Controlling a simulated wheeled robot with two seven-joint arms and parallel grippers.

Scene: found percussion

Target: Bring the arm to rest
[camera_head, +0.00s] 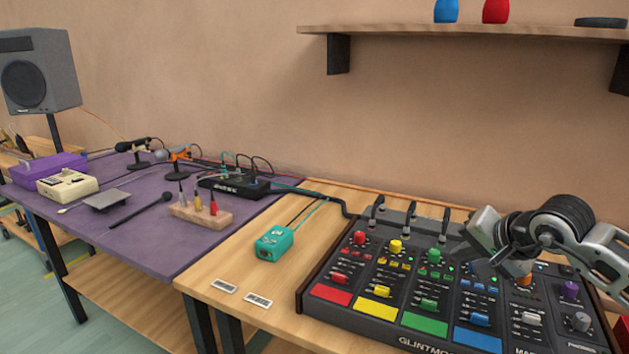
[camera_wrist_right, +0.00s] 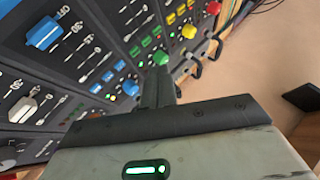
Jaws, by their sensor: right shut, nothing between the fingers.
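My right arm comes in from the right in the head view. Its gripper (camera_head: 476,254) is over the back right part of a dark mixer (camera_head: 392,333) with coloured knobs, faders and pads. The right wrist view shows the shut gripper fingers (camera_wrist_right: 158,90) with nothing between them, and the mixer panel (camera_wrist_right: 75,70) behind them. A green knob (camera_wrist_right: 161,58) shows close to the fingertips in that view; I cannot tell whether they touch it. My left gripper is not in view.
A teal box (camera_head: 274,244) sits left of the mixer on the wooden table (camera_head: 215,271). A purple-covered table (camera_head: 150,245) at left holds microphones, a wooden block and other gear. A wall shelf (camera_head: 450,32) hangs above. A speaker (camera_head: 40,72) stands far left.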

